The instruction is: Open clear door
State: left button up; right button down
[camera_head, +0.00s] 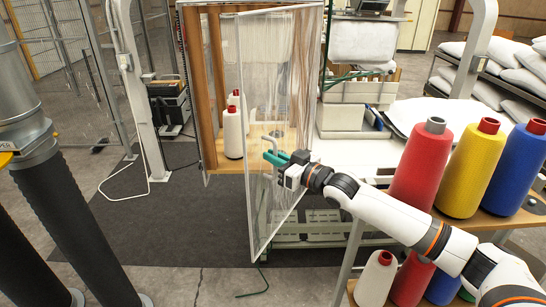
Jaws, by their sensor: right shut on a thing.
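The clear door (262,75) is a transparent panel with a thin white frame on the cabinet in the middle of the head view. It stands swung out from the cabinet, with its free edge on the left, nearer to me. My right gripper (276,160), with green fingers, comes in from the right and is shut on the door's pale handle (270,142). The fingers partly hide the handle. My left gripper is not in view.
White spools with red tops (233,132) stand inside the wooden cabinet (214,80). Large red, yellow (472,165) and blue spools stand on a shelf at the right, close to my right arm. Dark floor mat (165,225) lies clear left of the door.

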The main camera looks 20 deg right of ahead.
jog(key=shift+r, duration=0.15)
jog(key=c, duration=1.8)
grip_release()
jog(key=shift+c, duration=0.2)
jog(key=b+v, duration=0.5)
jog(key=v, duration=0.7)
jog(key=shift+b, duration=0.3)
jog(key=shift+d, duration=0.1)
jog(key=shift+c, duration=0.4)
